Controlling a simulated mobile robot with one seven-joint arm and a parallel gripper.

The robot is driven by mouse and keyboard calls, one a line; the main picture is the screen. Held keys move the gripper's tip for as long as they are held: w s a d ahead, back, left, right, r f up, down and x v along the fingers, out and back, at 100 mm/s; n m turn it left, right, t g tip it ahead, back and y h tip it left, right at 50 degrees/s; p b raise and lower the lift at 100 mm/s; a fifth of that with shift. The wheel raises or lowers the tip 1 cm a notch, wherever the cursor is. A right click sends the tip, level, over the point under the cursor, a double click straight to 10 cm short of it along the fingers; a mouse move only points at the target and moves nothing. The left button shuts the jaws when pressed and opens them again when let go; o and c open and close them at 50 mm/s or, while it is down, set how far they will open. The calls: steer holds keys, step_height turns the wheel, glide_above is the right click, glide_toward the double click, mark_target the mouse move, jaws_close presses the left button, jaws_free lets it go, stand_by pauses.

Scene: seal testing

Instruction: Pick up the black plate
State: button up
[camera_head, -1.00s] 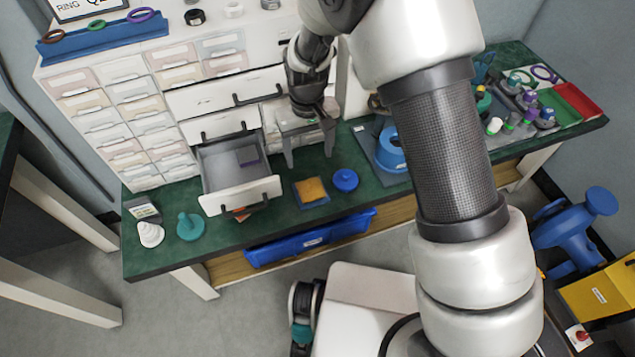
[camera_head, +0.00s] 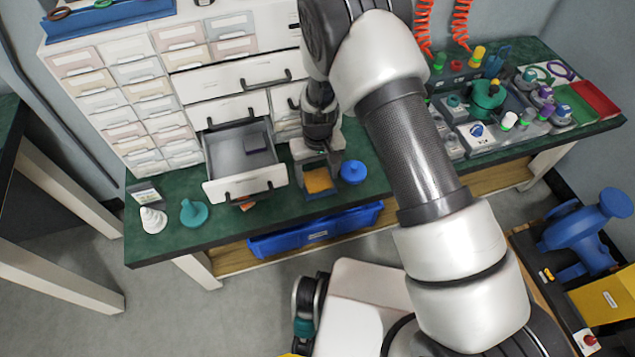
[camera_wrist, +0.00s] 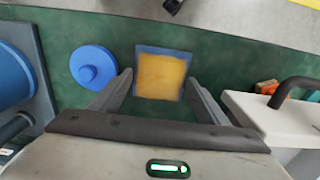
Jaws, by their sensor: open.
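A small square plate with a dark blue-grey rim (camera_wrist: 163,49) lies flat on the green bench top, with an orange-yellow pad covering its middle. It is the only dark plate I make out near my gripper, and it shows in the head view (camera_head: 322,195) too. My gripper (camera_wrist: 158,82) is open and empty. In the wrist view its two fingers point towards the plate, one at each side of its near part. In the head view my gripper (camera_head: 318,174) is over the plate and partly hides it. I cannot tell the exact height between them.
A round blue lid with a knob (camera_head: 353,172) stands close to the plate's right. An open drawer (camera_head: 247,188) juts out to its left. A larger blue round part (camera_wrist: 12,75) shows in the wrist view. A blue bin (camera_head: 317,234) hangs under the bench's front edge.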

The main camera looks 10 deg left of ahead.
steer(key=shift+f, duration=0.6)
steer(key=shift+r, duration=0.1)
steer(key=c, duration=1.6)
